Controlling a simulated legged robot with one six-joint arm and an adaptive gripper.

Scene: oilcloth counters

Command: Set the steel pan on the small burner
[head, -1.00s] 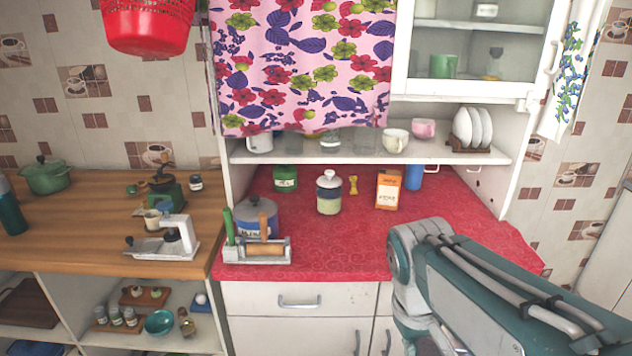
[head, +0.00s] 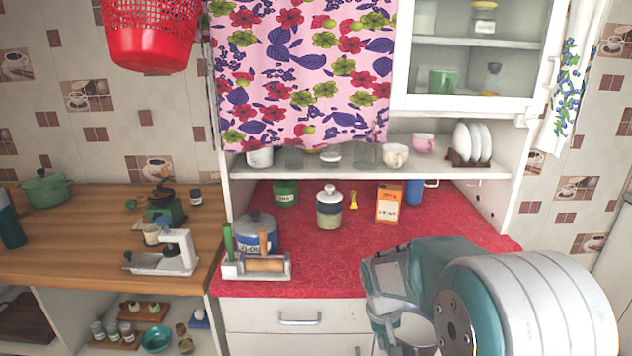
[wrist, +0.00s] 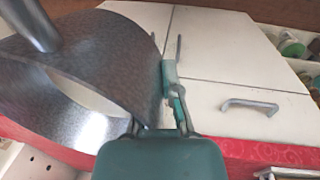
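In the wrist view, the steel pan (wrist: 105,50) fills the left side as a large grey curved wall, with a round bar, apparently its handle (wrist: 32,22), at the upper left. My gripper (wrist: 166,95) shows a teal finger against the pan's right edge. It appears shut on the pan's wall, with the other finger hidden by the pan. The pan is close to the camera and in the air, turned on its side in this view. No small burner is visible in either view.
The red counter (head: 330,265) holds a canister (head: 329,208), an orange box (head: 389,203), a blue pot (head: 257,230) and a rolling-pin rack (head: 258,267). A wooden counter (head: 75,215) with a grinder and scale stands left. A shelf (head: 365,169) overhangs the back.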

